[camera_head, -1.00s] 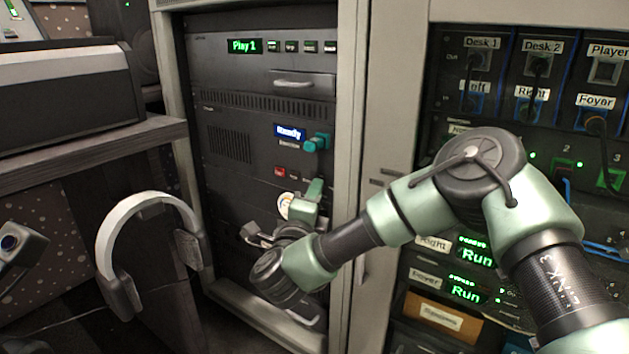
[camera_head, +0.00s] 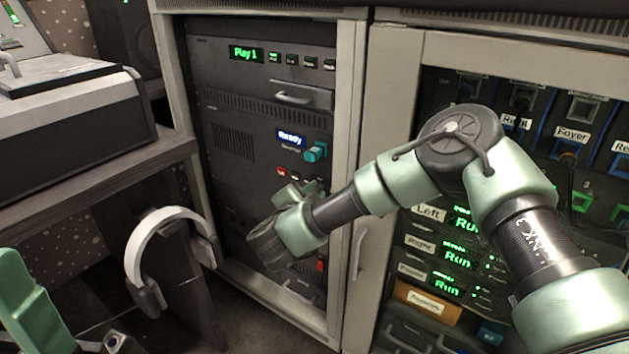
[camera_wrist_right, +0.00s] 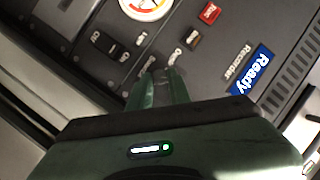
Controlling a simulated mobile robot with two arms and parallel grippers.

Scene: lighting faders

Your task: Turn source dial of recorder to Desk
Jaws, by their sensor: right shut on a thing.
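The recorder (camera_head: 232,141) is a dark rack panel with a blue Ready display (camera_head: 289,137), also large in the right wrist view (camera_wrist_right: 254,78). My right gripper (camera_wrist_right: 160,82) points at the recorder's panel, its two green fingers close together at the source dial. The fingers cover the dial, so its pointer cannot be read. Small white labels surround the fingertips, one reading Line (camera_wrist_right: 141,38); the others are hard to read. In the head view my right gripper (camera_head: 297,192) is at the panel below the display, partly hidden by its wrist. A green part of mine shows at lower left; no left fingertips are seen.
A red Rec button (camera_wrist_right: 210,13) and a round meter (camera_wrist_right: 147,4) are near the dial. White headphones (camera_head: 160,230) hang left of the rack. A cabinet door handle (camera_head: 359,250) is on the right.

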